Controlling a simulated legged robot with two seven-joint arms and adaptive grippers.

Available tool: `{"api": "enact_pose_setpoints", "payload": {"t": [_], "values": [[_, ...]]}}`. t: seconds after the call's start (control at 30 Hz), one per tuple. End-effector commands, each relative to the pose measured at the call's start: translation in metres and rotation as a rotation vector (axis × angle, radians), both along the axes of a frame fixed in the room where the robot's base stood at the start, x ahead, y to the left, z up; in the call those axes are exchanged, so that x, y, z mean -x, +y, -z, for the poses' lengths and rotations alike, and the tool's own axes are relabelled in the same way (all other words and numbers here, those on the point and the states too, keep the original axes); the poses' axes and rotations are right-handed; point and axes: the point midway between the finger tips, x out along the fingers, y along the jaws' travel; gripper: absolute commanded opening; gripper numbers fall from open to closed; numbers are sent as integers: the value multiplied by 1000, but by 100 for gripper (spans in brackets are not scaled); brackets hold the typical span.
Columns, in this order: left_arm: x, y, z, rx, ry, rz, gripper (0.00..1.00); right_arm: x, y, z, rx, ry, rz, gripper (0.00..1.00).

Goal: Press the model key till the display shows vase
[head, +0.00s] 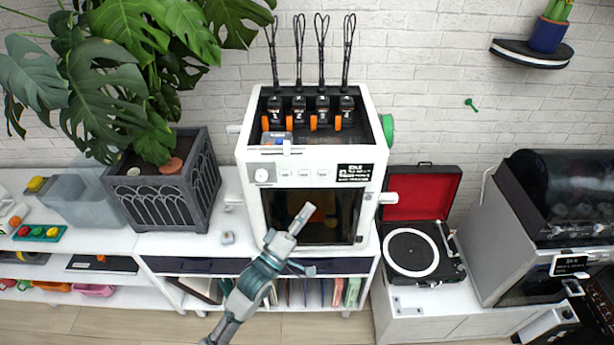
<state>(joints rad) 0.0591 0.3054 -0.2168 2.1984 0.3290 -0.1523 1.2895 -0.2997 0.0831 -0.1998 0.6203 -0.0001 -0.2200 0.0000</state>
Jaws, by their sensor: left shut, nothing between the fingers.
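A white 3D printer (378,160) stands on the white cabinet in the middle of the head view. Its front panel has a round knob (262,175), a row of small pale keys (304,173) and a black display (355,172) with white marks. The display's text is too small to read, and I cannot tell which key is the model key. My left gripper (305,212) is shut and empty. It shows in front of the printer's dark door (340,215), below the keys and apart from them. My right gripper is not in view.
A planter (165,195) with a large leafy plant stands left of the printer. A record player (412,250) with a red-lined lid is at the right, beside a grey machine (515,240). A small grey object (227,238) lies on the cabinet top.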

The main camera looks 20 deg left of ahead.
Motion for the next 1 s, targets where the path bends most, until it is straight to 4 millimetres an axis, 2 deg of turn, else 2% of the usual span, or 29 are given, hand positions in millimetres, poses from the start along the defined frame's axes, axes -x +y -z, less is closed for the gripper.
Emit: {"api": "enact_pose_setpoints", "payload": {"t": [0.47,0.67,0.9,1.0], "values": [[-3,1,-2,2,-4,2,0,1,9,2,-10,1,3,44],[-23,4,0,-3,-6,2,0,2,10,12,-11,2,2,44],[-56,16,1,-1,-5,0,0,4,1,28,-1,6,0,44],[-67,19,-1,0,-3,2,0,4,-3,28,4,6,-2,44]]}}
